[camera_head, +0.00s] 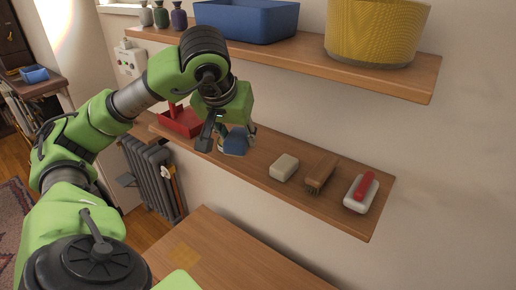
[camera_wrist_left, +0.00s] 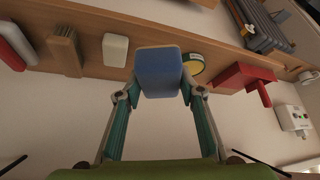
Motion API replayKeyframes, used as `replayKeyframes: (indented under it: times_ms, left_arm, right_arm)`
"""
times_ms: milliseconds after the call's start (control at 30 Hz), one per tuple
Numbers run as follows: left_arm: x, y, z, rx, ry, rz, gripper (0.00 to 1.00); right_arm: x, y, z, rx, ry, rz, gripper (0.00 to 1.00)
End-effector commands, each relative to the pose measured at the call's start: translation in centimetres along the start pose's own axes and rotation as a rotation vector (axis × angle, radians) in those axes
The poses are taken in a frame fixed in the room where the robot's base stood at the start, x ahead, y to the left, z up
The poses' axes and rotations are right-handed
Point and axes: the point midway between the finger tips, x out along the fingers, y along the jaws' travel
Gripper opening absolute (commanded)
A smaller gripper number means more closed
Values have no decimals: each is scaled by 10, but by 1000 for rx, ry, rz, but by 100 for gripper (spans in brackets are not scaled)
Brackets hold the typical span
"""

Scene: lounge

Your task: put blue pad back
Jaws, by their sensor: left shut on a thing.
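The blue pad (camera_head: 236,143) is a small block with rounded edges. It is at the lower wall shelf (camera_head: 334,208), between a red object and a cream block. My left gripper (camera_head: 234,136) is shut on the blue pad. In the left wrist view, the blue pad (camera_wrist_left: 158,72) sits between the two fingertips (camera_wrist_left: 158,92) of the left gripper. I cannot tell whether the pad touches the shelf. My right gripper does not show.
On the lower shelf are a red holder (camera_head: 180,122), a cream block (camera_head: 284,167), a brown brush (camera_head: 321,173) and a white-and-red item (camera_head: 361,192). A round yellowish item (camera_wrist_left: 193,68) is beside the pad. The upper shelf (camera_head: 300,62) overhangs with a blue bin (camera_head: 246,20) and yellow basket (camera_head: 376,32).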

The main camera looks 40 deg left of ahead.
Motion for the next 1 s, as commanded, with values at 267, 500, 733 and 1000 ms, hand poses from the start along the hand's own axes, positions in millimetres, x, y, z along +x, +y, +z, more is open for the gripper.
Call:
replayKeyframes:
  times_ms: [267,500,733,1000]
  left_arm:
    - [61,13,-40,-1,-8,0,18]
    - [107,18,-48,0,-3,0,18]
    - [128,20,-51,-1,-2,0,18]
    - [151,20,-38,1,-2,0,18]
  right_arm:
    - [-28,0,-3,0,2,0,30]
    - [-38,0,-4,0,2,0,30]
    - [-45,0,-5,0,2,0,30]
    - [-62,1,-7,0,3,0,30]
